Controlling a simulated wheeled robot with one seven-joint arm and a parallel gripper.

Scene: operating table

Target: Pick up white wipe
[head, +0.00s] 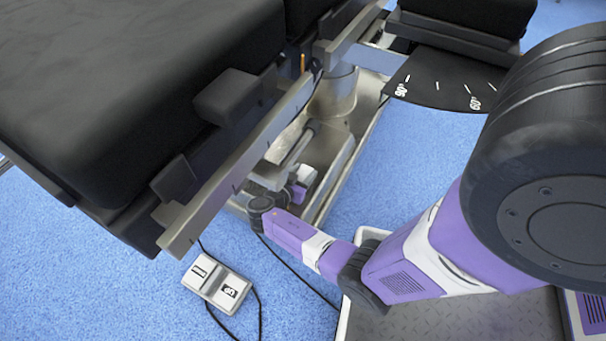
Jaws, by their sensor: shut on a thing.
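My arm reaches in from the right, down beside the operating table, and its end (285,187) is small and partly hidden under the table's side rail. The fingers are hard to make out. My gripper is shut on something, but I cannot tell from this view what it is. A small whitish patch (306,174) shows at the arm's end, above the metal base; I cannot tell whether it is the white wipe or part of my wrist. No white wipe can be clearly identified elsewhere in view.
The operating table (90,60) with black pads fills the upper left. Its metal side rail (235,165) overhangs my arm's end. A metal column (335,92) stands on the base. A white foot pedal (217,284) with cables lies on the blue floor (120,290).

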